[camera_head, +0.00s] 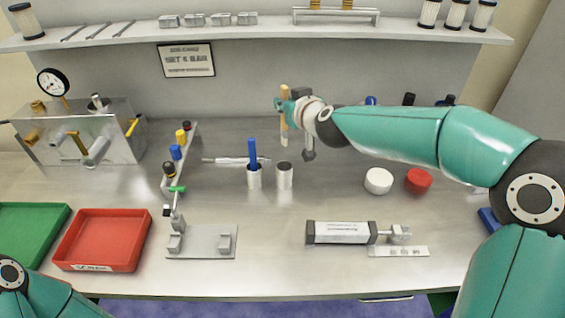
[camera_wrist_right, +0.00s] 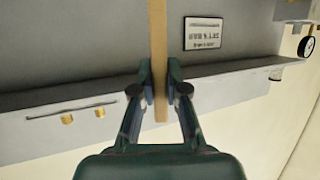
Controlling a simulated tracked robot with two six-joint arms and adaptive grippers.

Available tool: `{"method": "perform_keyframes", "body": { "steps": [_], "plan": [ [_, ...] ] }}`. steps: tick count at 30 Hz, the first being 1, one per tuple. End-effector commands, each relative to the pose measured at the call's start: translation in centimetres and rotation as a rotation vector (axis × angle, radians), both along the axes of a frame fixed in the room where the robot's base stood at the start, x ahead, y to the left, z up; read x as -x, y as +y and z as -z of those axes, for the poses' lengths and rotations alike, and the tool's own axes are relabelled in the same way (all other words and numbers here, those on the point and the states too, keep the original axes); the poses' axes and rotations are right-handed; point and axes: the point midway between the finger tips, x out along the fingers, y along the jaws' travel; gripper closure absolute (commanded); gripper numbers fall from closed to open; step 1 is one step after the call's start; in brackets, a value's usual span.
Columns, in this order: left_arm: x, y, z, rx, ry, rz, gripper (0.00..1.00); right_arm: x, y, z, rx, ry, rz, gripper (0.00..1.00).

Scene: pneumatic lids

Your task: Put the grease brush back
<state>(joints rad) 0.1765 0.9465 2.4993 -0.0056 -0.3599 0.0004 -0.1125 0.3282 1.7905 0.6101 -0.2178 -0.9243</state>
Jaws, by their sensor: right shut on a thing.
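The grease brush (camera_head: 284,132), with a tan handle, hangs roughly upright in my right gripper (camera_head: 285,106), well above the table. In the right wrist view its handle (camera_wrist_right: 158,45) runs between the two fingertips of the right gripper (camera_wrist_right: 159,85), which are shut on it. Two metal cups stand on the table below. The right cup (camera_head: 285,178) shows nothing sticking out of it. The left cup (camera_head: 254,180) holds a blue-handled tool (camera_head: 252,150). The brush's lower end is above the cups in the picture and apart from them. My left gripper is out of view.
A red tray (camera_head: 103,240) and a green tray (camera_head: 30,228) lie at the left. A stand with coloured caps (camera_head: 180,160) is left of the cups. A pneumatic cylinder (camera_head: 340,232) lies in front. White (camera_head: 378,181) and red (camera_head: 418,181) round lids lie at the right.

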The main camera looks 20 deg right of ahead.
Motion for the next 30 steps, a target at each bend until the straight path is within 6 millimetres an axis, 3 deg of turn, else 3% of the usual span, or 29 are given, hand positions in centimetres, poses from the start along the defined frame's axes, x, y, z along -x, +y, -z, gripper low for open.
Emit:
{"method": "perform_keyframes", "body": {
  "steps": [1, 6, 9, 17, 24, 30],
  "plan": [
    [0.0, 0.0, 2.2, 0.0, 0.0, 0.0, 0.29, -0.1, 0.0, 2.7, 0.001, 0.002, 0.0, 1.0],
    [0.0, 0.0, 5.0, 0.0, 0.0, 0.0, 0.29, -0.1, 0.1, 7.0, 0.001, 0.003, -0.002, 1.0],
    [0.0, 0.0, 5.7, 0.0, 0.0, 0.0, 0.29, -0.1, 0.1, 8.7, 0.002, 0.003, -0.003, 1.0],
    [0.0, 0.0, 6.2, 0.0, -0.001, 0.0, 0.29, -0.1, 0.2, 10.6, -0.001, 0.001, -0.002, 1.0],
    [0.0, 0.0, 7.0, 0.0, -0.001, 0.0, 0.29, -0.1, 0.2, 13.8, 0.001, 0.003, -0.002, 1.0],
    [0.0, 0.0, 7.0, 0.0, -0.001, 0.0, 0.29, -0.1, 0.3, 14.5, -0.001, 0.0, -0.004, 1.0]
  ]
}}
